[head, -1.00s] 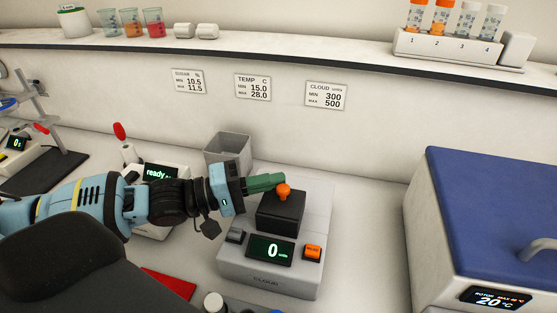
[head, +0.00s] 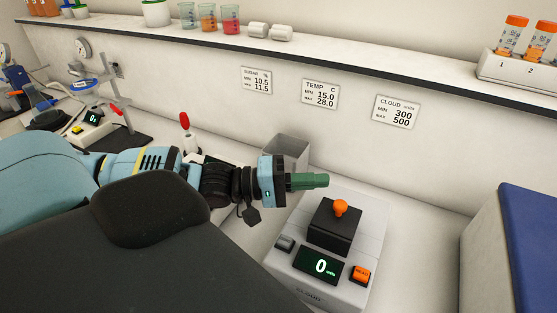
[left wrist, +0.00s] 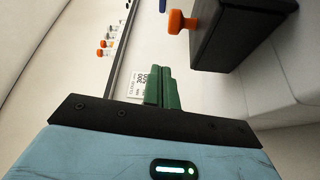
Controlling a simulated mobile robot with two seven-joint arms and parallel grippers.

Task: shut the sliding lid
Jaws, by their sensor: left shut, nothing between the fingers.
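The cloud meter (head: 372,232) is a pale grey box on the bench with a dark display reading 0. Its black block (head: 334,228) on top carries an orange knob (head: 340,207). I cannot tell which part is the sliding lid; the black block may be it. My left gripper (head: 326,180) has green fingers, shut and empty, above and behind the knob, apart from it. In the left wrist view, the green fingers (left wrist: 163,88) are together, with the orange knob (left wrist: 176,22) and black block to their right. My right gripper is not in view.
An open grey bin (head: 287,152) stands behind the meter, close to my left gripper. A blue-lidded machine (head: 530,235) stands at the right. A red-topped item (head: 184,121) stands behind my arm. A shelf (head: 300,50) runs along the wall. Bare bench lies between meter and machine.

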